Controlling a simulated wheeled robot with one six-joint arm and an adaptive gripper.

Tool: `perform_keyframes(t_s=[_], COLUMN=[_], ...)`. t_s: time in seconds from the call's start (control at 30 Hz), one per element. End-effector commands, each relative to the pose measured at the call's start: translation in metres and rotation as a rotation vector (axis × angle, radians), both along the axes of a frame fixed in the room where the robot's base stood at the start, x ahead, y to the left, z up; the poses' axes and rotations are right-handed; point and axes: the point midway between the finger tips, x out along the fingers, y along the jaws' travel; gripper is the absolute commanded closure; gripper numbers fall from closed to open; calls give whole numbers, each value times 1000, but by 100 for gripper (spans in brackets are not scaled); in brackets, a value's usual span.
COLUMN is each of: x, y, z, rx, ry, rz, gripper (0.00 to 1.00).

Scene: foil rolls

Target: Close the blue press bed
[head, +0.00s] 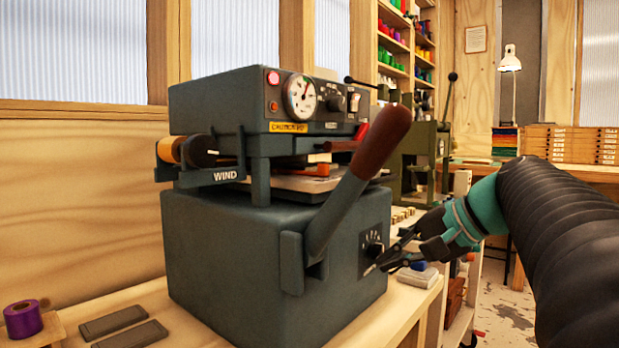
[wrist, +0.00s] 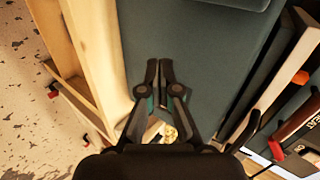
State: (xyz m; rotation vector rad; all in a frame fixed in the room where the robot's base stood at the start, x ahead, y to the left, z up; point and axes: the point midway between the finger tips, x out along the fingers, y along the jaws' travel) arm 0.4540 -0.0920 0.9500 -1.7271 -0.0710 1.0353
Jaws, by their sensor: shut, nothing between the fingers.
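The blue-grey press (head: 262,250) stands on the wooden bench, with its heated head (head: 215,105) above the base. Its flat bed (head: 290,184) shows in the gap between head and base, partly hidden behind the lever (head: 345,200). I cannot tell how far out the bed sits. The lever is raised, with a brown grip at its top. My gripper (head: 372,268) is shut and empty near the right side of the base, by the dial (head: 374,247). In the wrist view my gripper (wrist: 158,68) shows its fingertips together over the blue-grey press body (wrist: 195,45).
A gold foil roll (head: 170,150) sits at the press's left by the WIND label. A purple roll (head: 23,319) and two grey slabs (head: 112,322) lie on the bench at front left. A green press (head: 425,160) stands behind. Open floor lies at right.

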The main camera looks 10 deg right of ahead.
Motion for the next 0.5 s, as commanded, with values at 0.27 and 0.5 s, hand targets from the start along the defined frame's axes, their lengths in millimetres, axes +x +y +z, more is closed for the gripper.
perform_keyframes(t_s=[0.27, 0.5], x=[10, -2], y=[-107, -140], z=[109, 142], rx=[257, 316], ry=[-210, -294], rz=[-52, -38], gripper=[100, 100])
